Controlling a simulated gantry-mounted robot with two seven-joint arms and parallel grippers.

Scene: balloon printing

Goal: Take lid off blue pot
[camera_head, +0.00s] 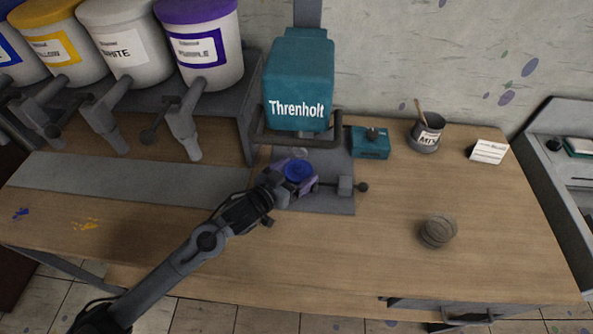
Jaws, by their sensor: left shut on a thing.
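A small blue pot (298,170) with a round blue top sits at the base of the teal Threnholt machine (300,75). My left gripper (299,185) reaches in from the lower left, and its fingers lie around the pot, shut on it. Whether the blue top is a lid or paint in an open pot, I cannot tell. The pot's lower part is hidden by the fingers. My right gripper is not in view.
Large yellow, white and purple tubs (203,50) with spouts stand at the back left. A teal box (370,143), a mix cup (426,133) with a stick, a white card (489,151) and a round greyish container (437,231) stand right. The front right table is mostly clear.

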